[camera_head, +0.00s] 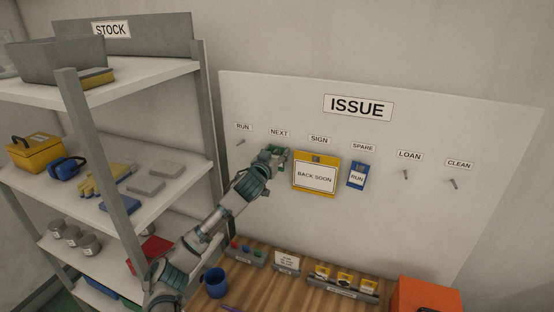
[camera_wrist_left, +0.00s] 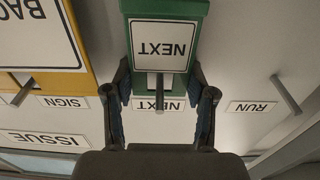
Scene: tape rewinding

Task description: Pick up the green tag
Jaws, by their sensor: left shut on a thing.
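The green tag (camera_wrist_left: 200,20) carries a white label reading NEXT, upside down in the left wrist view. It is at the NEXT peg (camera_wrist_left: 159,95) on the ISSUE board, and the peg shows in front of its label end. My left gripper (camera_wrist_left: 162,95) is shut on the tag, one finger at each side edge. In the head view my left gripper (camera_head: 276,156) is at the board under the NEXT label, and hides most of the tag (camera_head: 285,155). My right gripper is not in view.
The yellow BACK SOON sign (camera_head: 315,174) hangs close to the right of my gripper. The RUN peg (camera_head: 241,142) is bare. A stock shelf (camera_head: 140,190) stands at left; a wooden counter (camera_head: 265,285) with trays lies below.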

